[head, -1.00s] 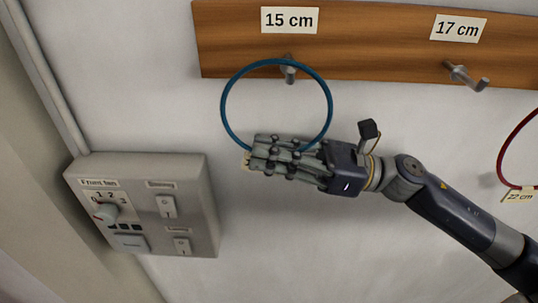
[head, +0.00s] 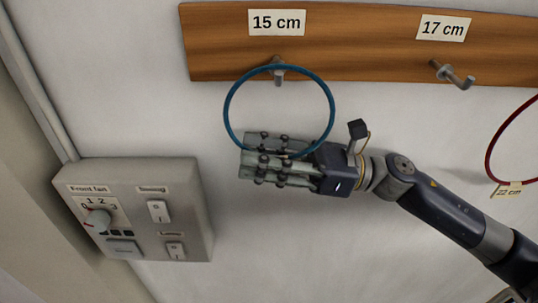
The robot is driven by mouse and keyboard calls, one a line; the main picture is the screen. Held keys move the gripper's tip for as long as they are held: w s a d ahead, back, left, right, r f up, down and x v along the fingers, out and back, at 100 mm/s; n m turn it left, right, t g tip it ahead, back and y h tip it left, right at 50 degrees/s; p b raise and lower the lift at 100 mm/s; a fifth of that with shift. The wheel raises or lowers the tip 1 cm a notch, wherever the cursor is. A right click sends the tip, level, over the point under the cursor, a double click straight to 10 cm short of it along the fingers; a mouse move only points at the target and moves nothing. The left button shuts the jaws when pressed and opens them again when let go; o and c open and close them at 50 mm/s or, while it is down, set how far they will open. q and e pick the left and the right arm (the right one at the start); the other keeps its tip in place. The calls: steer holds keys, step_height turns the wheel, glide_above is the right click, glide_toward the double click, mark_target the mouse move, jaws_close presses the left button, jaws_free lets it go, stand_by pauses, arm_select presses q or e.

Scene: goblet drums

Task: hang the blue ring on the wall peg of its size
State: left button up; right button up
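The blue ring (head: 334,112) stands upright close to the wall, with its lower part in my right gripper (head: 262,160). The gripper's fingers point left, shut on the ring's bottom and hiding part of it. The ring's top crosses the peg under the 15 cm label (head: 279,80), and the peg's end shows just below that edge. I cannot tell whether the ring is around the peg or only in front of it. The 15 cm label (head: 276,22) is on the board above. My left gripper is not in view.
The wooden board (head: 360,50) also carries a peg (head: 455,75) under a 17 cm label (head: 443,28). A red ring (head: 489,150) with a 22 cm tag (head: 507,189) hangs at the right edge. A switch box (head: 190,215) juts from the wall at lower left.

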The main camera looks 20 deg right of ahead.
steer(key=v, duration=1.2)
